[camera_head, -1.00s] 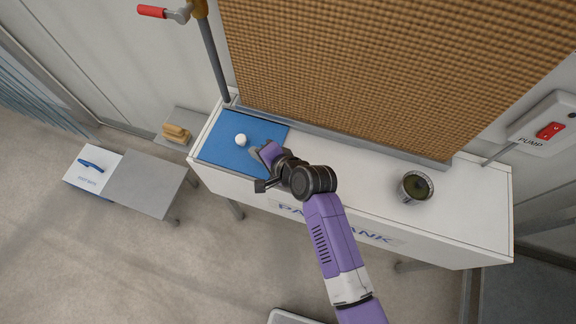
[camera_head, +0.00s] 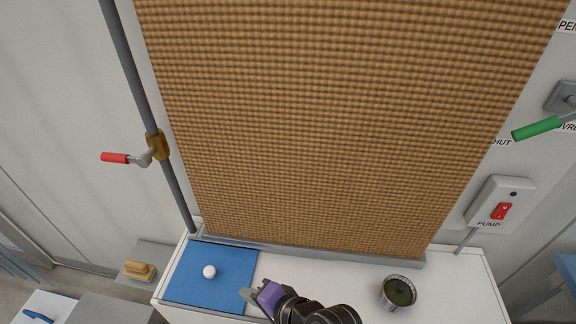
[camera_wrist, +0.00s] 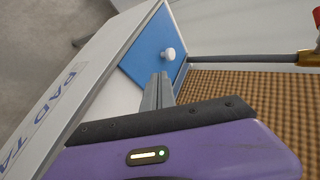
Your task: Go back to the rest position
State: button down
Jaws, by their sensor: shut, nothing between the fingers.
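My gripper (camera_head: 250,296) is at the bottom of the head view, over the white tank top near the right edge of the blue mat. It is shut and empty. In the wrist view my gripper (camera_wrist: 158,90) shows its fingers together, pointing toward the blue mat (camera_wrist: 150,47). A small white knob-like piece (camera_head: 209,272) stands on the blue mat (camera_head: 232,262), left of my gripper and apart from it. The same white piece shows in the wrist view (camera_wrist: 168,54).
The brown pad (camera_head: 330,130) rises behind the white tank top (camera_head: 340,272). A pipe with a red-handled valve (camera_head: 116,158) stands at left. A round dark-filled cup (camera_head: 398,291) sits at right on the tank. A pump switch (camera_head: 501,211) and green lever (camera_head: 537,128) are on the right wall.

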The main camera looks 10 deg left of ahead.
jog(key=w+d+r+n+t, duration=0.1)
jog(key=w+r+n+t, duration=0.15)
jog(key=w+r, duration=0.2)
jog(key=s+d+r+t+h, duration=0.1)
jog(key=s+d+r+t, duration=0.15)
jog(key=d, duration=0.35)
jog(key=s+d+r+t+h, duration=0.1)
jog(key=s+d+t+h, duration=0.1)
jog(key=d+t, duration=0.35)
jog(key=s+d+r+n+h, duration=0.1)
jog(key=s+d+r+h, duration=0.1)
jog(key=s+d, duration=0.8)
jog(key=s+d+r+n+h, duration=0.2)
jog(key=s+d, duration=0.7)
jog(key=s, duration=0.8)
jog(key=shift+s+d+r+g+h+b, duration=0.15)
jog(key=shift+d+r+g+h+b, duration=0.25)
jog(key=shift+r+h, duration=0.65)
jog(key=shift+f, duration=0.25)
